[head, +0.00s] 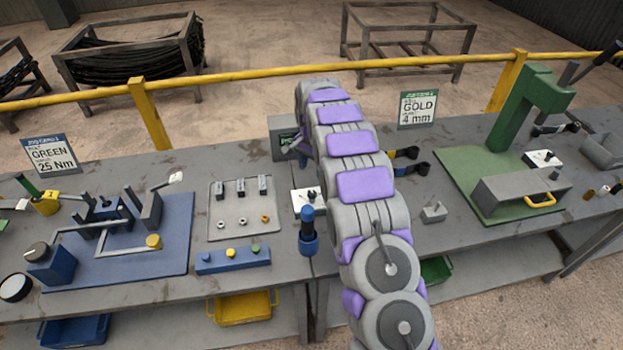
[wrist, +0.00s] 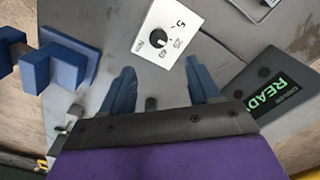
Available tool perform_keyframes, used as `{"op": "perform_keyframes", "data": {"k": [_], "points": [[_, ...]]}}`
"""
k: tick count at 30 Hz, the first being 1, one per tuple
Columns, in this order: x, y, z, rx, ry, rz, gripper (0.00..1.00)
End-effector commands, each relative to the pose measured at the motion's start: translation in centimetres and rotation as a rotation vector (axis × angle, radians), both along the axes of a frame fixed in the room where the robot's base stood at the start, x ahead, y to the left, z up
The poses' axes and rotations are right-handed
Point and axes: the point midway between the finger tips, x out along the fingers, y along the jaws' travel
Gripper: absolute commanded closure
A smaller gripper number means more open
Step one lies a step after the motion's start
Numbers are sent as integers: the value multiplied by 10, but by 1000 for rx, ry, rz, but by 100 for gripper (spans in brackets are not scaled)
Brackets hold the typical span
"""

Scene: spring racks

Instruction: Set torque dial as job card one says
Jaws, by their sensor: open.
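A white dial plate with a round black knob (wrist: 158,40) lies ahead of my fingers in the wrist view. A 5 is legible on it; the other marks and the knob's pointing are unclear. What looks like the same plate (head: 301,207) shows beside my arm in the head view, partly covered. My gripper (wrist: 160,66) is open and empty, its blue-grey fingers apart, with the knob beyond and between the tips, not touching.
A box with a READY screen (wrist: 270,97) is close on the right in the wrist view, and blue hooks (wrist: 70,60) are on the left. A blue-handled tool (head: 308,236) stands near the plate. A second card (head: 418,110) reads GOLD, 4 mm. A yellow rail (head: 250,74) runs behind.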

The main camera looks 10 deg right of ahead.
Motion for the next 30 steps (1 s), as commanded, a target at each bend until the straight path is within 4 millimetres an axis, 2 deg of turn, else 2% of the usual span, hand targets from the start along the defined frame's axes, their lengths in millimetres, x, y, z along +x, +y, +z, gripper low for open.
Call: {"op": "perform_keyframes", "data": {"k": [3,10,15,30], "points": [[1,0,26,0,-1,0,39],[1,1,56,0,0,1,39],[0,1,63,0,3,1,39],[-2,1,65,0,4,4,39]]}}
